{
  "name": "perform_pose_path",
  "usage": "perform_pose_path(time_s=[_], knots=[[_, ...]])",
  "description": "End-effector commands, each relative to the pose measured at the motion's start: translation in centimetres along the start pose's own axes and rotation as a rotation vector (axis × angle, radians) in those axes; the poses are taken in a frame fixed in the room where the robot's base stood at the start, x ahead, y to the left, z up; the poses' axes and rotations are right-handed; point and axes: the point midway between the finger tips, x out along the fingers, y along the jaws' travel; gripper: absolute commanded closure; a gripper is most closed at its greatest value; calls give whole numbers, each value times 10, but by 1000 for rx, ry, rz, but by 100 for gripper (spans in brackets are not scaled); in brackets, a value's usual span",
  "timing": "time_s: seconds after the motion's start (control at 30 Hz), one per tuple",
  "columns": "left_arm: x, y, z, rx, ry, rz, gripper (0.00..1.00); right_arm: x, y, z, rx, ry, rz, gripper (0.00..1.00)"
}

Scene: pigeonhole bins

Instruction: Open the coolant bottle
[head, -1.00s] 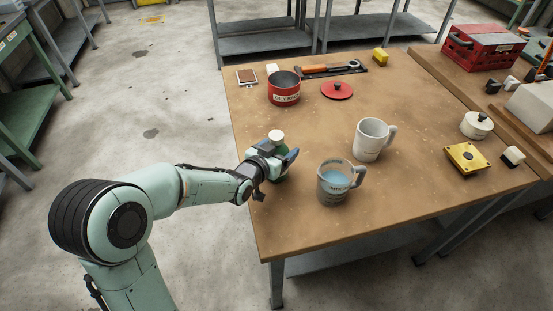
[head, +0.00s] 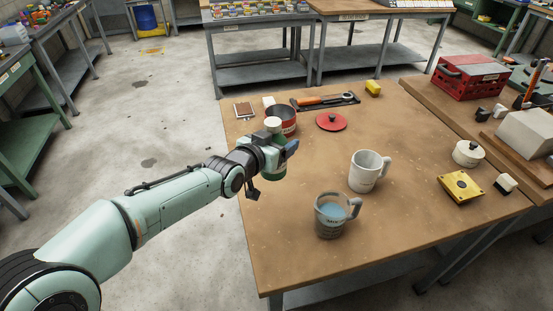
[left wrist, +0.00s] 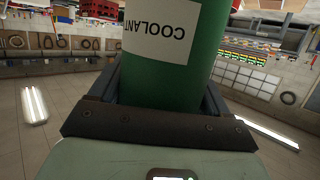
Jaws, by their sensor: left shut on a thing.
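The coolant bottle is green with a white cap (head: 272,122), and it is upright in my left gripper (head: 276,153). In the left wrist view the green bottle (left wrist: 207,50) fills the space between the fingers, and its white label (left wrist: 162,28) reads COOLANT. My left gripper is shut on the bottle. In the head view the bottle appears raised above the left edge of the table (head: 300,240), and the gripper hides most of its body. The cap is on. My right gripper is in neither view.
Behind the bottle is an open red tin (head: 285,118), with its red lid (head: 331,122) to the right. A glass measuring jug (head: 332,216) with blue liquid and a white mug (head: 366,172) stand to the right. Bare tabletop lies around the jug and mug.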

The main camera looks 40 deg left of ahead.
Motion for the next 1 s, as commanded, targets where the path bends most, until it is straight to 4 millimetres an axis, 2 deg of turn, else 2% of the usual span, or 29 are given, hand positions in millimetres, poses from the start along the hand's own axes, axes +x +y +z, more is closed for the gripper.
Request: perform_pose_path(time_s=[0.03, 0.23, 0.43, 0.7, 0.73, 0.87, 0.9, 1.0], knots=[[-4, -1, -13, 0, 7, -2, 66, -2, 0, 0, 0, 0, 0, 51], [-11, -1, -38, 0, 4, -1, 66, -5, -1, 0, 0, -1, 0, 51], [-14, 0, -47, 0, 2, -1, 66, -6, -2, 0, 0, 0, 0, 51], [-14, 0, -48, 0, 2, -1, 66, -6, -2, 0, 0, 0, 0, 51], [-14, 0, -48, 0, 2, -1, 30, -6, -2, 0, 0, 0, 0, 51], [-14, 0, -48, 0, 2, -1, 72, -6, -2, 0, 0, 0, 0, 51], [-14, 0, -48, 0, 2, -1, 78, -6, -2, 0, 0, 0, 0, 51], [-14, 0, -48, 0, 2, -1, 78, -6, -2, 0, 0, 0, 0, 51]])
